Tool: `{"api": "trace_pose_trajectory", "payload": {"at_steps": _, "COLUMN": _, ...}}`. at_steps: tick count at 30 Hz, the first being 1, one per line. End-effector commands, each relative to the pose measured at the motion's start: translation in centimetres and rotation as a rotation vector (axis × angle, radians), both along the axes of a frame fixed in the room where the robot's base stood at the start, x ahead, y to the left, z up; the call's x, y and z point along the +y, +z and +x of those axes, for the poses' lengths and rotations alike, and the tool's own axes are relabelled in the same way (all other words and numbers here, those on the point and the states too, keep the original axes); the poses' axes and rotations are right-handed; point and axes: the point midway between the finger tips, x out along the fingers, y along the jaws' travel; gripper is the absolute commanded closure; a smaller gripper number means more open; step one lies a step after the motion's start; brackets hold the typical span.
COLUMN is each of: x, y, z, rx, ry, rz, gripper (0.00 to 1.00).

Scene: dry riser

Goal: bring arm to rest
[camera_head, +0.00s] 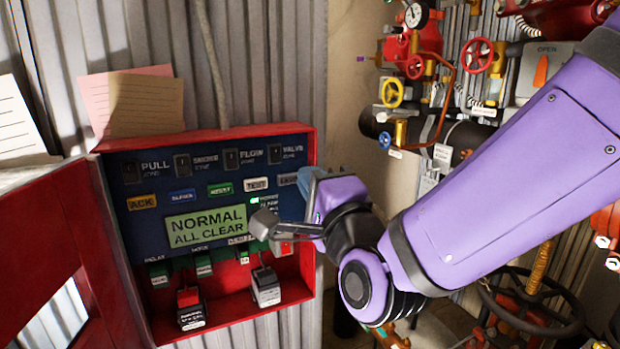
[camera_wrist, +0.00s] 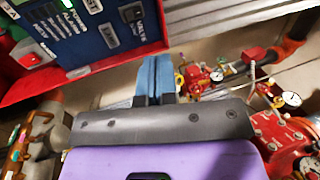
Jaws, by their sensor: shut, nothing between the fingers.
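My gripper (camera_wrist: 155,68) shows in the wrist view as two blue fingers pressed together, with nothing between them. In the head view its blue part (camera_head: 316,182) is at the right edge of the red control box (camera_head: 308,150), partly hidden by my purple and black wrist. In the wrist view the fingers point past the box's lower corner and appear apart from the panel (camera_wrist: 95,30). My arm reaches in from the right of the head view, bent at the wrist. The panel's green display (camera_head: 206,227) reads "NORMAL ALL CLEAR".
The box's red door (camera_head: 50,265) stands open at the left. Paper notes (camera_head: 135,103) are on the corrugated wall above. Pipes, a gauge (camera_head: 416,15) and valve wheels (camera_head: 477,55) crowd the right, behind my arm. A large dark handwheel (camera_head: 530,325) is at lower right.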

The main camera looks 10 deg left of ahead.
Motion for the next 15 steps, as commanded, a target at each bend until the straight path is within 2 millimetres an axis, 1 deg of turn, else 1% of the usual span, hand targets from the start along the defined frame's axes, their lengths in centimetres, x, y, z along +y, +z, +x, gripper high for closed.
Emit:
{"api": "trace_pose_trajectory", "payload": {"at_steps": 5, "x": -0.2, "y": 0.1, "z": 0.2, "rx": 0.000, "ry": -0.005, "rz": -0.012, "gripper": 1.00}}
{"api": "trace_pose_trajectory", "payload": {"at_steps": 8, "x": -1.2, "y": 0.3, "z": 0.9, "rx": 0.002, "ry": -0.023, "rz": -0.075, "gripper": 1.00}}
{"api": "trace_pose_trajectory", "payload": {"at_steps": 11, "x": -3.1, "y": 0.5, "z": 1.9, "rx": 0.011, "ry": -0.052, "rz": -0.205, "gripper": 1.00}}
{"api": "trace_pose_trajectory", "payload": {"at_steps": 14, "x": -5.9, "y": 0.6, "z": 3.0, "rx": 0.030, "ry": -0.084, "rz": -0.378, "gripper": 1.00}}
{"api": "trace_pose_trajectory", "payload": {"at_steps": 15, "x": -7.2, "y": 0.6, "z": 3.3, "rx": 0.038, "ry": -0.095, "rz": -0.450, "gripper": 1.00}}
